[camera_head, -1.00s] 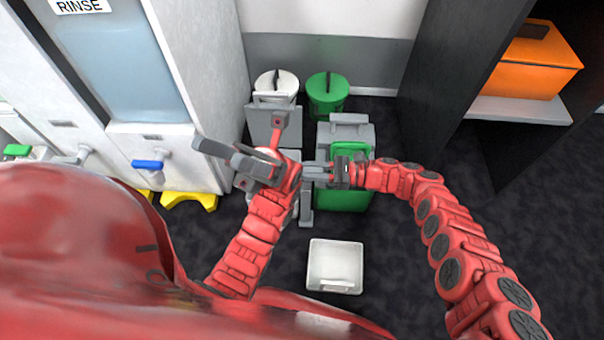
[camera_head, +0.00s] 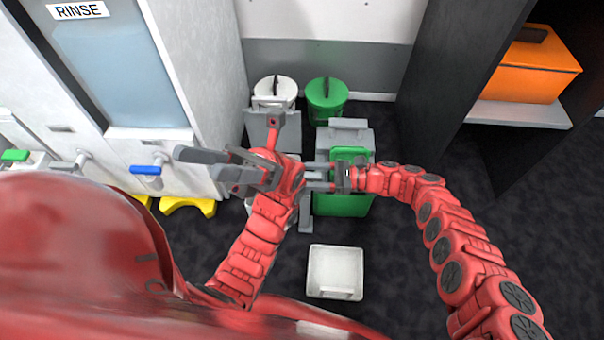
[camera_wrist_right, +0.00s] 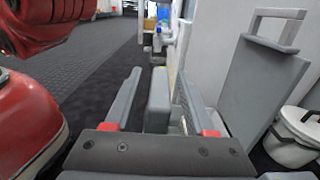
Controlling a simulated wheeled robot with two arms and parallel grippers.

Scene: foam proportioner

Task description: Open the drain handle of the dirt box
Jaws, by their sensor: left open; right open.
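A grey box with a raised grey lid (camera_head: 262,128), likely the dirt box, stands behind my left arm, which hides most of it. The lid also shows at the right of the right wrist view (camera_wrist_right: 262,85). My right gripper (camera_head: 316,176) points left beside the box, fingers apart. In the right wrist view, a grey upright block (camera_wrist_right: 158,100) stands between its fingers (camera_wrist_right: 158,108), with gaps on both sides; I cannot tell whether it is the drain handle. My left gripper (camera_head: 205,168) is open and empty, pointing left toward the white cabinet.
A grey and green box (camera_head: 343,205) stands under my right gripper. A white bucket (camera_head: 275,90) and a green bucket (camera_head: 327,98) are behind. A white tray (camera_head: 335,268) lies on the floor. The RINSE tank (camera_head: 115,65) has a blue valve handle (camera_head: 146,170). An orange box (camera_head: 532,70) is shelved right.

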